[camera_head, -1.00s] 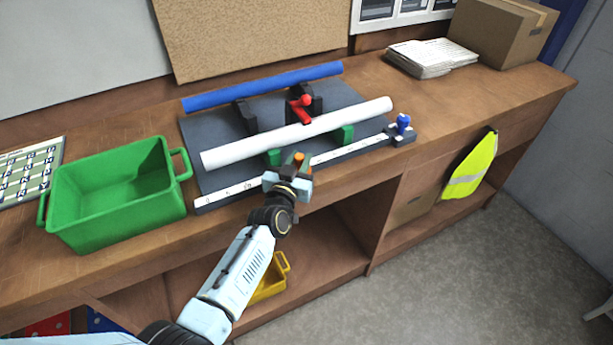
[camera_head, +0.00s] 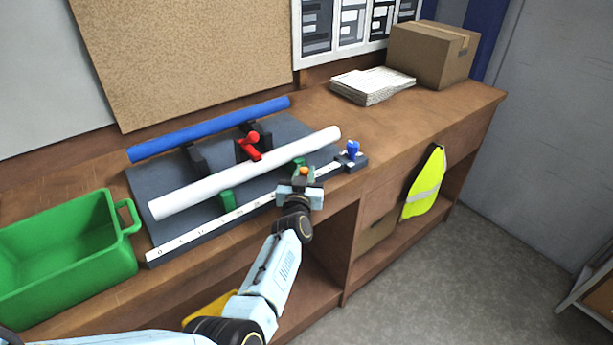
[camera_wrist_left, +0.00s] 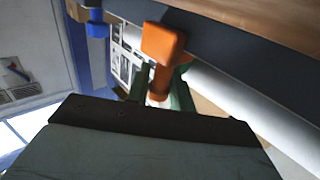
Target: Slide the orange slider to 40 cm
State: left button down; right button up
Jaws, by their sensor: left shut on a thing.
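The orange slider (camera_head: 304,171) stands on the white scale rail (camera_head: 215,223) along the front of the dark grey board. In the head view my left gripper (camera_head: 300,187) is at the slider, well toward the right part of the rail, shut on it. Only the slider's top shows there. In the left wrist view the slider (camera_wrist_left: 163,45) fills the middle, with its knob and stem in front of my gripper. The scale marks beside the gripper are too small or hidden to read. My right gripper is not in view.
A white tube (camera_head: 250,172) lies on green supports behind the rail. A blue knob (camera_head: 353,148) sits at the rail's right end. A red clamp handle (camera_head: 252,138) and blue tube (camera_head: 215,128) are farther back. A green bin (camera_head: 70,262) stands at the left.

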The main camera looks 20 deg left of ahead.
pick_arm(q)
jog(key=shift+d, duration=0.1)
jog(key=c, duration=1.4)
grip_release()
jog(key=shift+c, duration=0.2)
jog(key=shift+s, duration=0.45)
jog(key=s+d+p, duration=0.1)
jog(key=s+d, duration=0.1)
jog(key=s, duration=1)
jog(key=shift+d, duration=0.25)
